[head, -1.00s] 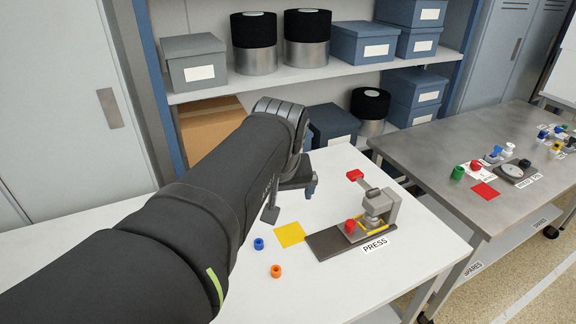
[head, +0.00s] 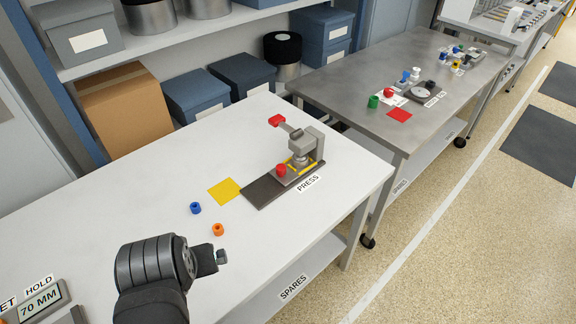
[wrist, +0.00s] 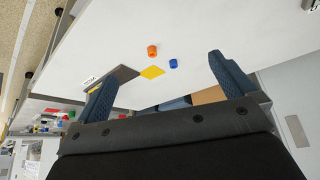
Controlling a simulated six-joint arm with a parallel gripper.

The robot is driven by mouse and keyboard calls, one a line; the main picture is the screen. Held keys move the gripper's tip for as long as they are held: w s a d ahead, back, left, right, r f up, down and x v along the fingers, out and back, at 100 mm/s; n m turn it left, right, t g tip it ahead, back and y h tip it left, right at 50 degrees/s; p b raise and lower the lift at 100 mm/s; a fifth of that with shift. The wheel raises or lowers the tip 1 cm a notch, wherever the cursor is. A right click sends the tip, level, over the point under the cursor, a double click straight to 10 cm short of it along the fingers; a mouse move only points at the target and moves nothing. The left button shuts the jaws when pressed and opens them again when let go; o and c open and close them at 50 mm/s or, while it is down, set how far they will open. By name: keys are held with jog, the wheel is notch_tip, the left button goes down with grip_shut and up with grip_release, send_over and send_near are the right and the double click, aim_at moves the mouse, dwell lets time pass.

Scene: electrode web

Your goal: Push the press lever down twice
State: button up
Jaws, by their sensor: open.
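The press (head: 303,153) stands on a dark base plate at the right part of the white table. Its lever has a red handle (head: 277,120) that sticks out at the back left, raised above the base. A red ringed piece (head: 281,170) sits at the front of the press. My gripper (head: 221,257) is at the table's front edge, left of and well apart from the press. In the wrist view my gripper (wrist: 165,85) has its two blue-grey fingers wide apart with nothing between them. The press is mostly hidden there behind the left finger.
A yellow square (head: 224,191), a blue ring (head: 195,208) and an orange ring (head: 218,229) lie left of the press. A grey metal table (head: 350,85) with small coloured parts stands to the right. A "70 MM" display (head: 42,303) is at lower left. The table's middle left is clear.

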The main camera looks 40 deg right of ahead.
jog(key=shift+d, duration=0.1)
jog(key=c, duration=0.6)
jog(key=shift+w+d+r, duration=0.1)
jog(key=shift+d+r, duration=0.05)
jog(key=shift+d, duration=0.1)
jog(key=c, duration=0.3)
jog(key=d+m+g, duration=0.1)
jog(key=d, duration=0.1)
jog(key=w+d+r+h, duration=0.1)
jog(key=d, duration=0.1)
jog(key=d+r+m+g+h, duration=0.1)
jog(key=shift+w+d+m+g, duration=0.3)
jog(key=shift+w+d, duration=0.05)
jog(key=shift+d, duration=0.05)
grip_shut()
jog(key=w+d+r+m+g+h, duration=0.2)
jog(key=w+d+m, duration=0.1)
jog(key=w+d, duration=0.3)
jog(key=w+d+r+m+g+h, duration=0.1)
jog(key=w+d+r+m+h, duration=0.15)
jog(key=w+d, duration=0.45)
jog(key=w+d+f+m+h, duration=0.2)
jog(key=w+d+h, duration=0.1)
jog(key=w+d, duration=0.5)
jog(key=w+d+f+m+h, duration=0.3)
jog(key=w+d, duration=0.5)
jog(key=shift+w+f+t, duration=0.25)
jog(key=shift+f+t, duration=0.05)
jog(key=shift+f, duration=0.05)
jog(key=shift+h, duration=0.25)
